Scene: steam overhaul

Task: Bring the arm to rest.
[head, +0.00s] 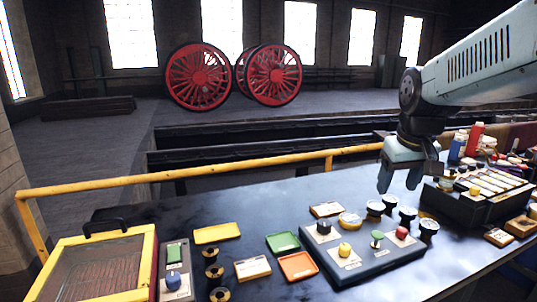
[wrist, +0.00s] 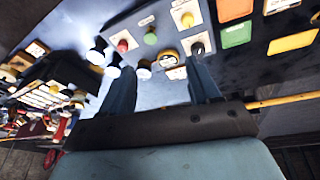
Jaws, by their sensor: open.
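My gripper (head: 400,182) hangs from my pale arm at the right of the head view, fingers pointing down. It is over the back part of the dark workbench (head: 388,277). Its two fingers stand apart with nothing between them. In the wrist view my gripper (wrist: 160,92) also shows two separated fingers. Beyond them lies a grey control box (wrist: 225,38) with coloured knobs. In the head view this control box (head: 375,265) sits below and to the left of my gripper. How high the fingertips are above the bench I cannot tell exactly.
Several dark round knobs (head: 428,227) stand near the box. A dark rack (head: 470,208) with labelled slots and bottles is at the right. Coloured trays (head: 283,242) and a yellow-framed case (head: 150,255) lie left. A yellow rail (head: 200,179) runs behind the bench.

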